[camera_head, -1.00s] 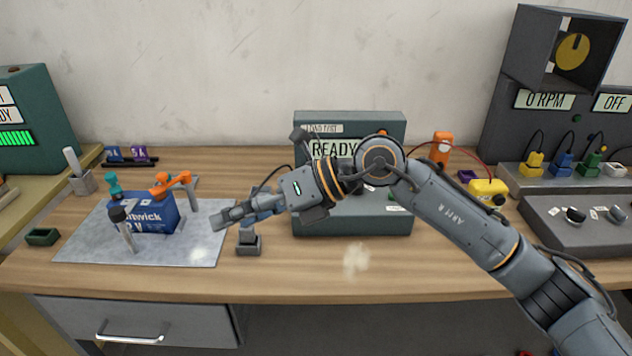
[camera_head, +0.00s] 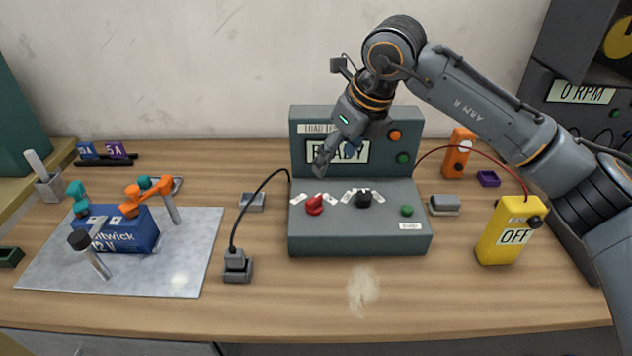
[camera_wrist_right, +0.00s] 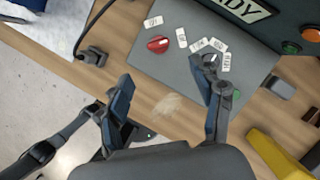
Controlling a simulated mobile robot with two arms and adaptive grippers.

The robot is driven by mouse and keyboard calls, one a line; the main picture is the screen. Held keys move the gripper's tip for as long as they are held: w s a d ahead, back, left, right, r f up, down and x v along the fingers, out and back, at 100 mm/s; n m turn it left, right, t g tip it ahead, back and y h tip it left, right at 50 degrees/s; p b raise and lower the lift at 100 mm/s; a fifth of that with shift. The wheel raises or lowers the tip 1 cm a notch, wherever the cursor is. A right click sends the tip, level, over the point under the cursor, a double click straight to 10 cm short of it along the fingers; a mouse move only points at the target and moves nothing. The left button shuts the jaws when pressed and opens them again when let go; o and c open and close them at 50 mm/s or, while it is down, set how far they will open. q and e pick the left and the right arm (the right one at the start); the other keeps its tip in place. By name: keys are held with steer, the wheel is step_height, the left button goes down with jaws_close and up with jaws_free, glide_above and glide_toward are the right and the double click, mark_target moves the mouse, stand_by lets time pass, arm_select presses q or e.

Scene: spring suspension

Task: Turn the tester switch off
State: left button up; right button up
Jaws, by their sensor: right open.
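The grey load tester (camera_head: 355,244) stands mid-bench, its display (camera_head: 338,152) reading READY. On its sloped front are a red knob (camera_head: 314,205) and a black knob (camera_head: 364,199), each with small labels too small to read surely. The red knob's ridge appears to tilt toward its right-hand label. My right gripper (camera_head: 323,163) hangs in front of the display, above and apart from the red knob. In the right wrist view my gripper (camera_wrist_right: 168,95) is open and empty, with the red knob (camera_wrist_right: 158,44) beyond its fingers. My left gripper does not show clearly.
A black cable runs from the tester to a plug (camera_head: 236,265) at left. A blue battery (camera_head: 125,232) with clamps sits on a grey mat (camera_head: 190,280). A yellow meter reading OFF (camera_head: 505,228) stands right. The bench front is clear.

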steer(key=p, duration=0.1)
glide_toward(315, 198)
steer(key=f, duration=0.1)
steer(key=p+x, duration=0.1)
steer(key=x, duration=0.3)
steer(key=shift+w+a+r, duration=0.1)
steer(key=shift+a, duration=0.1)
steer(key=x, duration=0.3)
steer(key=shift+w+a+f+p, duration=0.15)
steer(key=shift+f+p, duration=0.15)
steer(key=shift+f, duration=0.15)
steer(key=shift+c, duration=0.4)
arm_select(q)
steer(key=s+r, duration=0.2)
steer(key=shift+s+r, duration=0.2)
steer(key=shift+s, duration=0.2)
arm_select(e)
steer(key=c, duration=1.1)
